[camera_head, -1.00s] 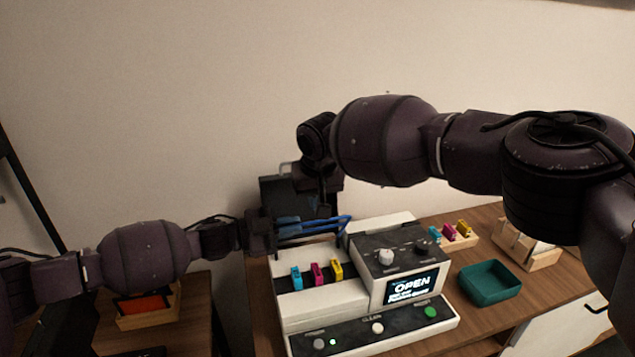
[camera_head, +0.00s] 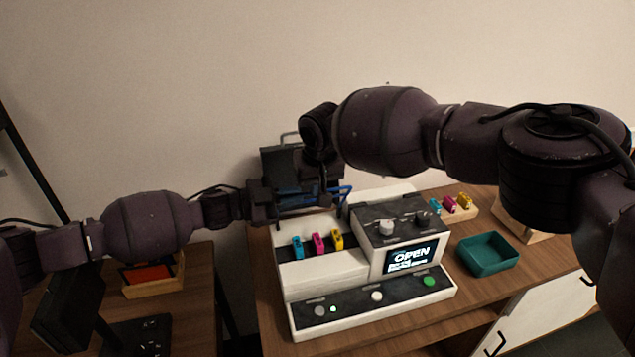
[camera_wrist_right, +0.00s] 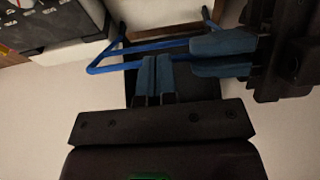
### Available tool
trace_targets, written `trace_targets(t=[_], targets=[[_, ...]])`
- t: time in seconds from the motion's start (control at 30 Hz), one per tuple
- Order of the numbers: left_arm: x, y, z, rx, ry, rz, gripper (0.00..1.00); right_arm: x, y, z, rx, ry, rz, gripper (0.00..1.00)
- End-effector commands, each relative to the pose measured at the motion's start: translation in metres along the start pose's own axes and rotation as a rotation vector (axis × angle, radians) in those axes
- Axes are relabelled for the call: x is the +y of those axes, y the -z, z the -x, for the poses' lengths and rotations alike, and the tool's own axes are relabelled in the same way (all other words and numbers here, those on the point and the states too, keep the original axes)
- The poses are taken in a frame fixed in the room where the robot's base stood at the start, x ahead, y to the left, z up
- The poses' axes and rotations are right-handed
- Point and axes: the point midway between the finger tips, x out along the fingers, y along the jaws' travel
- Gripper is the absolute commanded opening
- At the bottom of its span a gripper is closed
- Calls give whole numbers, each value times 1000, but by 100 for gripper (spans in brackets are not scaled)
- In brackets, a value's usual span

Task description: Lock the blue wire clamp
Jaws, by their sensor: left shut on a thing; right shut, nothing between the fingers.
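The blue wire clamp (camera_head: 345,194) is a bent blue wire at the back of the white machine (camera_head: 325,283), partly hidden by my arms. In the right wrist view the wire (camera_wrist_right: 104,62) runs to my left gripper (camera_wrist_right: 224,55), whose blue-padded fingers are shut on it. The left gripper also shows in the head view (camera_head: 279,205). My right gripper (camera_wrist_right: 154,62) is shut and empty, its fingertips close beside the wire; I cannot tell if they touch it. The machine's screen (camera_head: 409,257) reads OPEN.
Blue, magenta and yellow clips (camera_head: 318,241) sit on the machine. A teal tray (camera_head: 487,268) stands to its right, with a wooden rack (camera_head: 463,214) of small coloured clips behind. An orange item in a wooden box (camera_head: 150,288) sits at left.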

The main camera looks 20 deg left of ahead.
Motion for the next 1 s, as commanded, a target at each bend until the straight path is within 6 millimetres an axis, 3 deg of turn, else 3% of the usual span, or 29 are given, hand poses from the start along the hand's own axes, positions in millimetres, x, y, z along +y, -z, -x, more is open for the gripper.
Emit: trace_targets(t=[0.73, 0.77, 0.9, 1.0], targets=[[-7, 0, 2, -6, 9, -6, 0, 4, -12, -12, -9, -9, -7, 0], [-7, 0, 2, -6, 9, -7, 13, 4, -12, -12, -10, -9, -8, 0], [-6, 0, 2, -5, 8, -6, 34, 4, -12, -12, -8, -9, -8, 0], [-5, 0, 1, -3, 6, -4, 34, 4, -11, -12, -6, -8, -8, 0]])
